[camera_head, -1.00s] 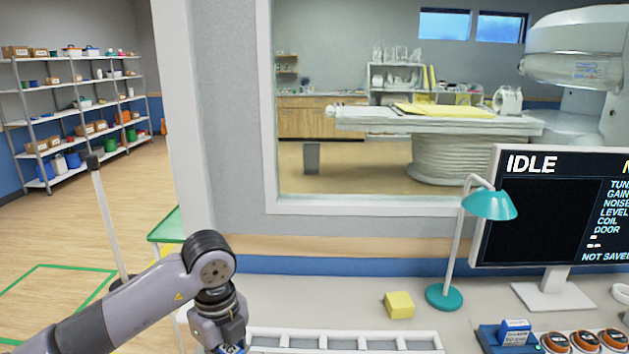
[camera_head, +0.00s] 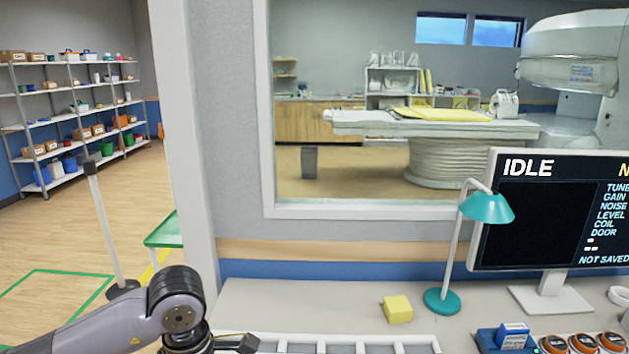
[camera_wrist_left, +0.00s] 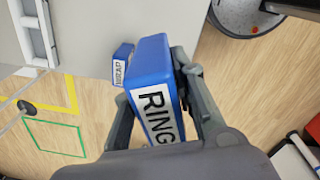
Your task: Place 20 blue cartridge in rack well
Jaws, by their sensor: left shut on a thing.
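My left gripper (camera_wrist_left: 160,105) is shut on a blue cartridge (camera_wrist_left: 151,60) with a white label that reads "RING" in the left wrist view. The cartridge sits between the two fingers, with floor below it in that picture. A smaller blue block (camera_wrist_left: 122,52) with a white label shows just beyond it. The white rack (camera_head: 345,339) with a row of wells lies at the bottom of the head view, cut off by the frame. It also shows in the left wrist view (camera_wrist_left: 48,35). In the head view my left gripper is at the rack's left end, mostly cut off. My right gripper is not in view.
A yellow block (camera_head: 398,308) and a teal lamp (camera_head: 442,301) stand on the counter behind the rack. A monitor (camera_head: 550,215) stands at the right. A blue cartridge (camera_head: 512,336) and several orange-topped round items (camera_head: 583,343) are at bottom right.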

